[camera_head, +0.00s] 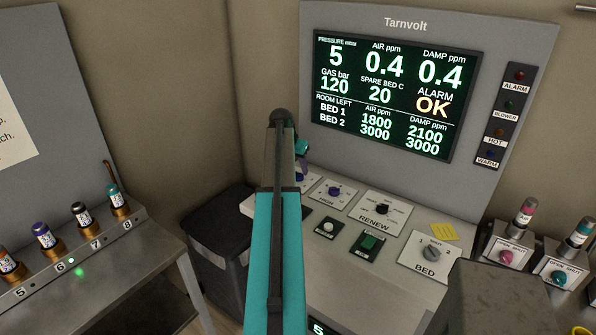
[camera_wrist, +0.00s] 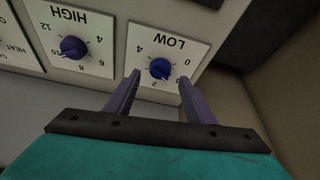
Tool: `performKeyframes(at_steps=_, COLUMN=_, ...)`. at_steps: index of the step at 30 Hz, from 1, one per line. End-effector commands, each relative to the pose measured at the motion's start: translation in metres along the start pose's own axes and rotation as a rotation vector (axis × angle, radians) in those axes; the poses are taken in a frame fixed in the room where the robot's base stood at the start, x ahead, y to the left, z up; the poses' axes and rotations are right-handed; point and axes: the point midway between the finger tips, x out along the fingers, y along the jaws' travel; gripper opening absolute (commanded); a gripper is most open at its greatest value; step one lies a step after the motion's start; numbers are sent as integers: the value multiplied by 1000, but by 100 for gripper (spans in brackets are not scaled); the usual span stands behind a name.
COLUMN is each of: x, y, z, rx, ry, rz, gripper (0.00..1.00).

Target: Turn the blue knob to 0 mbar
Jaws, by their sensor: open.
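In the wrist view, a blue knob (camera_wrist: 160,68) sits on a white plate marked LOW, with a scale showing 0, 2 and 4. The lettering appears upside down. The knob's exact pointer setting is too small to tell. My gripper (camera_wrist: 159,79) is open, its two purple fingers reaching toward either side of this knob; I cannot tell whether they touch it. In the head view my gripper (camera_head: 300,166) is mostly hidden behind my arm. The display (camera_head: 382,92) there reads pressure 5 mbar.
A second blue knob (camera_wrist: 73,47), on a plate marked HIGH, is beside the LOW plate. The head view shows a RENEW knob (camera_head: 382,208), a green switch (camera_head: 369,243) and a BED knob (camera_head: 431,254) on the console. A dark bin (camera_head: 217,245) stands left of it.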

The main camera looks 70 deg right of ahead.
Motion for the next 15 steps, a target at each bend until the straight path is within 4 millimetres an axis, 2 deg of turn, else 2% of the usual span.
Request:
performKeyframes(at_steps=9, x=30, y=1, z=-1, rx=1, ry=-1, rz=1, gripper=49)
performKeyframes(at_steps=15, x=38, y=1, z=-1, rx=2, ry=0, rz=0, gripper=49)
